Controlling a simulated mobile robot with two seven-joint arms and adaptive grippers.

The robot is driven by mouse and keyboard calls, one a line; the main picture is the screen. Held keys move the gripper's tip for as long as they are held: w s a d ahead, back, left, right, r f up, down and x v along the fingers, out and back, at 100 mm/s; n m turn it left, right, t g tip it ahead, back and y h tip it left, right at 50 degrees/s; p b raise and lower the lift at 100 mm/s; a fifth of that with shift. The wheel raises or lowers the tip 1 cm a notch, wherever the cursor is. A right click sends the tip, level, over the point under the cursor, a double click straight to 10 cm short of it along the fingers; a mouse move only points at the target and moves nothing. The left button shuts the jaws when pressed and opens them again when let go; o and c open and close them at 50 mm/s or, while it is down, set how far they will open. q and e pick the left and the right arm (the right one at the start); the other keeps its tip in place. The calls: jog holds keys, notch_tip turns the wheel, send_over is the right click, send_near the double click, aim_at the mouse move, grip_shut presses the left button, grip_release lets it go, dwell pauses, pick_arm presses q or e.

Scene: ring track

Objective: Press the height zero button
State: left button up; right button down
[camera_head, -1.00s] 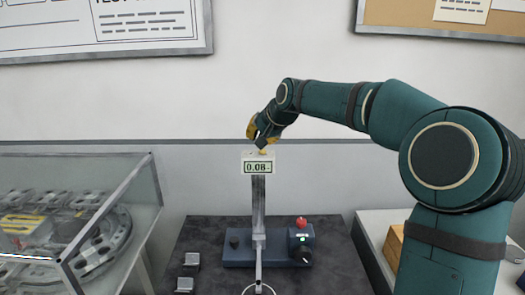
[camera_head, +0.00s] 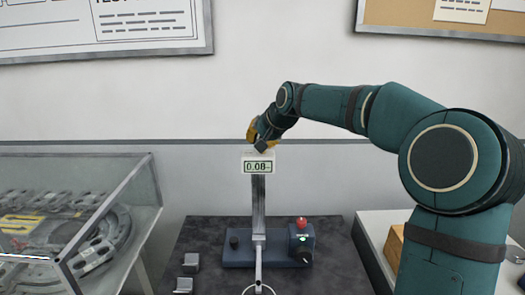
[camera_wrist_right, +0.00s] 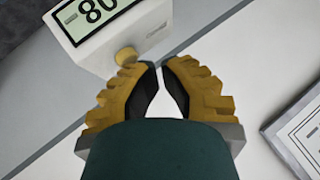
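A white box with a green digital display (camera_head: 258,164) sits on top of a metal column and reads about 0.08. In the right wrist view the box (camera_wrist_right: 95,25) is at the upper left, with a round yellow button (camera_wrist_right: 126,58) on its near face. My right gripper (camera_head: 261,147) is just above the box's top, and hides the button in the head view. In the wrist view its yellow-and-black fingers (camera_wrist_right: 160,66) are drawn together with only a thin gap at the tips, holding nothing. The tips are beside the button; contact is unclear. My left gripper is out of view.
The column (camera_head: 258,205) rises from a blue base with a red knob (camera_head: 301,223) and a black dial on a dark table (camera_head: 330,265). Small metal blocks (camera_head: 190,263) lie at left. A glass case (camera_head: 150,185) stands further left. A cardboard box (camera_head: 393,245) is at right.

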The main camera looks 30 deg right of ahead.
aim_at(258, 153)
jog(key=shift+f, duration=0.4)
dwell(0.3)
jog(key=shift+r, duration=0.1)
jog(key=shift+r+p, duration=0.6)
jog(key=shift+r, duration=0.25)
jog(key=shift+r, duration=0.1)
notch_tip(258, 153, up, 5)
jog(key=p, duration=0.4)
dwell(0.3)
dwell(0.5)
